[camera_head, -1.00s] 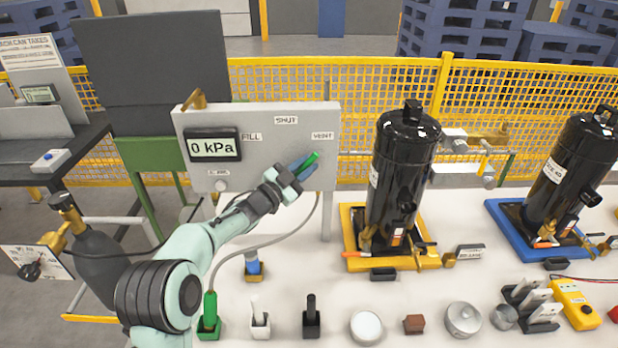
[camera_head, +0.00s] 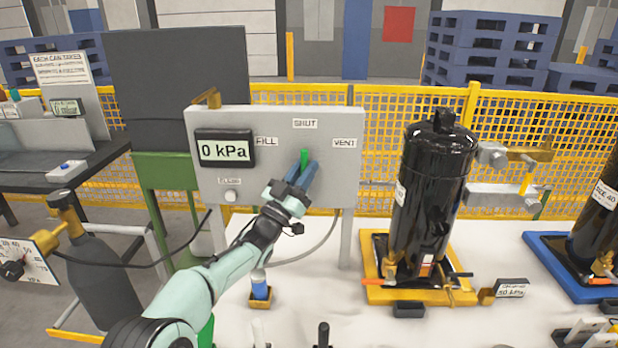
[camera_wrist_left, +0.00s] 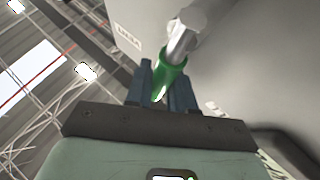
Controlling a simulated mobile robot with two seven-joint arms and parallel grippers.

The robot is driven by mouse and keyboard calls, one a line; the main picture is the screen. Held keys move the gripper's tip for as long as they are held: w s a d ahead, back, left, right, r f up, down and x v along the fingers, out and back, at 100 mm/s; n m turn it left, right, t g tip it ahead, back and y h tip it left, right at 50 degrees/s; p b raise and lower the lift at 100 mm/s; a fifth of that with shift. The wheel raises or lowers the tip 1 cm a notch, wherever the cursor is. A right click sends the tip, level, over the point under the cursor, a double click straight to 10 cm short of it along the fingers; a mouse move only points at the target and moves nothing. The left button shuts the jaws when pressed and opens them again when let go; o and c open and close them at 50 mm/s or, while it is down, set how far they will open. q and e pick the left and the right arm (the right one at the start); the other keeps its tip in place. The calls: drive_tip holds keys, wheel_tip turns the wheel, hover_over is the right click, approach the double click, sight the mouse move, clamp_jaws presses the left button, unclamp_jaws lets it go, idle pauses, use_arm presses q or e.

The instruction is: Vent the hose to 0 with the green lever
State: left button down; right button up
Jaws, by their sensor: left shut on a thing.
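The grey panel (camera_head: 280,125) carries a display (camera_head: 224,148) that reads 0 kPa, with labels FILL, SHUT and VENT. The green lever (camera_head: 304,158) points upward, under the SHUT label. My left gripper (camera_head: 303,172) is shut on the lever's green handle. In the left wrist view the green handle (camera_wrist_left: 170,75) sits between the blue fingers (camera_wrist_left: 162,88), and its silver shaft runs to the panel. A grey hose (camera_head: 310,250) hangs below the panel. My right gripper is not in view.
A black canister (camera_head: 432,200) stands on a yellow tray (camera_head: 385,293) right of the panel. A dark gas cylinder (camera_head: 95,270) stands at the left. A blue-topped piece (camera_head: 260,290) sits on the white table below the panel.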

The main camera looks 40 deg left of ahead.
use_arm(q)
drive_tip(key=shift+f, duration=0.1)
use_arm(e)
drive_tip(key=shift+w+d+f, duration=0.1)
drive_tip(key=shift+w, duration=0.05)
use_arm(q)
drive_tip(key=c, duration=1.3)
unclamp_jaws()
drive_tip(key=shift+c, duration=0.2)
drive_tip(key=shift+s, duration=0.1)
drive_tip(key=b+v, duration=0.1)
drive_tip(key=v, duration=1.2)
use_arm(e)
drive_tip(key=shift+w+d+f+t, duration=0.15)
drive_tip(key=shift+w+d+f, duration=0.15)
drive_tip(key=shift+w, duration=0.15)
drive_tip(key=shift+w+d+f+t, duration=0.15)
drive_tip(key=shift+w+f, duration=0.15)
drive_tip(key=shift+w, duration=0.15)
use_arm(q)
drive_tip(key=shift+s, duration=0.1)
